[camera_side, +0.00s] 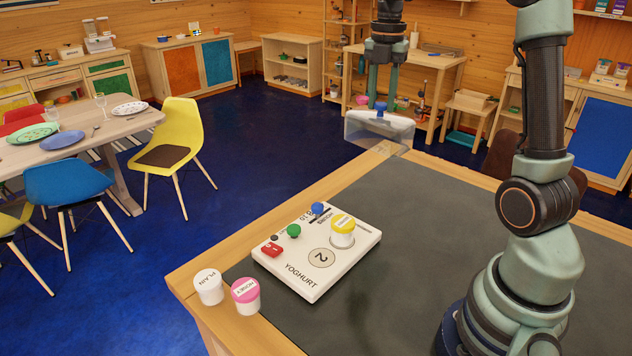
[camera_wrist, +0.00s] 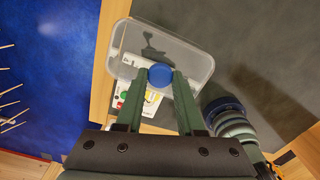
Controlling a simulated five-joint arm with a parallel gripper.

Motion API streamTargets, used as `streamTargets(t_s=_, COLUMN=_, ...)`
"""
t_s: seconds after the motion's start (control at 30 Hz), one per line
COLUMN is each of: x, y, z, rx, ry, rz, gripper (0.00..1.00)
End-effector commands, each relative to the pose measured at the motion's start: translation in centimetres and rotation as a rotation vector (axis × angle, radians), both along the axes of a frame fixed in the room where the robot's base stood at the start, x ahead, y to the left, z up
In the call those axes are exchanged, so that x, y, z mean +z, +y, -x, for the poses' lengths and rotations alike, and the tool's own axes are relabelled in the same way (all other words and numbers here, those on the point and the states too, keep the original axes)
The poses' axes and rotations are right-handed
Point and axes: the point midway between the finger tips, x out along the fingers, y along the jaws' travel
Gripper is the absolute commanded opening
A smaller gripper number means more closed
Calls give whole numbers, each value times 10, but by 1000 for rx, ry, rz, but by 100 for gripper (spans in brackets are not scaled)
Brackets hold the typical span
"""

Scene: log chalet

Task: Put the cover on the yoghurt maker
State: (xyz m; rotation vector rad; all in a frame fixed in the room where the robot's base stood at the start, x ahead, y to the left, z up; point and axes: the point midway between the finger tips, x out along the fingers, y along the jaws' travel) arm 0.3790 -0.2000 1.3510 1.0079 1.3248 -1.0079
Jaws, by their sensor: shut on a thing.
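The yoghurt maker (camera_side: 343,264) is a flat white base marked YOGHURT, lying on the dark table mat. A jar with a yellow lid (camera_side: 342,228) stands upright on it, beside a disc marked 2. The cover (camera_side: 363,130) is a clear box with a blue knob (camera_wrist: 160,75). My gripper (camera_side: 379,98) is shut on the knob and holds the cover in the air, above and behind the base in the side view. In the wrist view, the clear cover (camera_wrist: 195,65) hides little, and part of the base (camera_wrist: 135,68) shows through it.
A white-lidded PLAIN jar (camera_side: 208,287) and a pink-lidded HONEY jar (camera_side: 246,296) stand by the table's near-left edge, left of the base. The base carries a green knob (camera_side: 294,230), a blue knob (camera_side: 318,208) and a red switch (camera_side: 271,250). The mat (camera_side: 440,215) right of it is clear.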

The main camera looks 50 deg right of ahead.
Motion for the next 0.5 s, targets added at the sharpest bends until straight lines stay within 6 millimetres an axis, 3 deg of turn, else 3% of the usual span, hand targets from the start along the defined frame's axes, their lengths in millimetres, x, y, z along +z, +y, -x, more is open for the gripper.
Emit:
streamTargets(t_s=0.17, x=10, y=13, z=-2, rx=-72, ry=-2, rz=0, gripper=0)
streamTargets(t_s=0.5, x=22, y=77, z=-1, rx=-506, ry=-1, rz=0, gripper=0)
